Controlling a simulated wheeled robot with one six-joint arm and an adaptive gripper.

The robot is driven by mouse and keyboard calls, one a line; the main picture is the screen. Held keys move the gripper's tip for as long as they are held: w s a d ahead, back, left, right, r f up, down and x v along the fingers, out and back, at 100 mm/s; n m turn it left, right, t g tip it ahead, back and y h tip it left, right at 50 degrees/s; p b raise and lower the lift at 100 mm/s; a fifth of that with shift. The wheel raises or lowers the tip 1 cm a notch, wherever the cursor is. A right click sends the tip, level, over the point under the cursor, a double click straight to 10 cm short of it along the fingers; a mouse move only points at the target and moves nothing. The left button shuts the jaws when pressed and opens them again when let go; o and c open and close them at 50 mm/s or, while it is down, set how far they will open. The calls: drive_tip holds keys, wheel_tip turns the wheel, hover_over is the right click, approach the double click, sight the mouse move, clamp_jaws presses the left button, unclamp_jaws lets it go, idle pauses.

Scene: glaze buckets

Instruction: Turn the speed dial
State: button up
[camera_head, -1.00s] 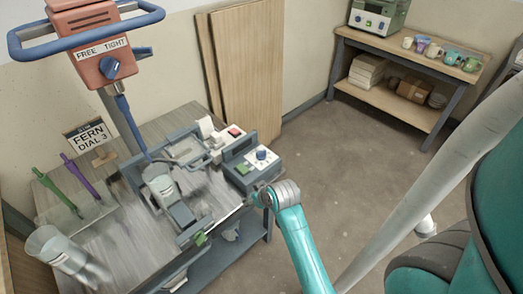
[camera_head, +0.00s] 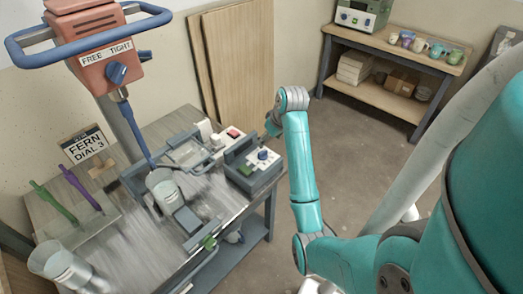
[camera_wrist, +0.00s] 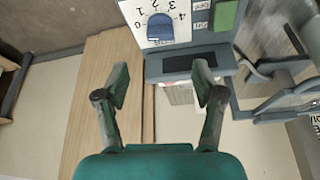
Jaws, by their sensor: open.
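The control box (camera_head: 252,168) stands at the right end of the workbench, with a white dial panel and a blue speed dial (camera_head: 262,155). In the wrist view the blue dial (camera_wrist: 160,27) sits on a white panel marked 0 to 4, near the top of the picture. I cannot tell which number it points to. My gripper (camera_wrist: 161,84) is open and empty. Its fingertips are apart from the dial, which appears beyond them. In the head view my gripper is largely hidden by the arm. A sign (camera_head: 83,146) reads FERN DIAL 3.
A bucket (camera_head: 162,186) stands under the red mixer (camera_head: 105,60), which has a FREE/TIGHT knob. A clear container (camera_head: 60,265) is at the front left. A green button (camera_wrist: 226,15) is next to the dial. Wooden boards (camera_head: 235,65) lean on the wall. The floor right of the bench is clear.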

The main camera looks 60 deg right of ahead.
sight(263, 151)
drive_tip(key=x, duration=0.9)
drive_tip(key=shift+w+f, duration=0.1)
drive_tip(key=shift+f, duration=0.05)
drive_tip(key=c, duration=1.1)
drive_tip(key=shift+c, duration=0.2)
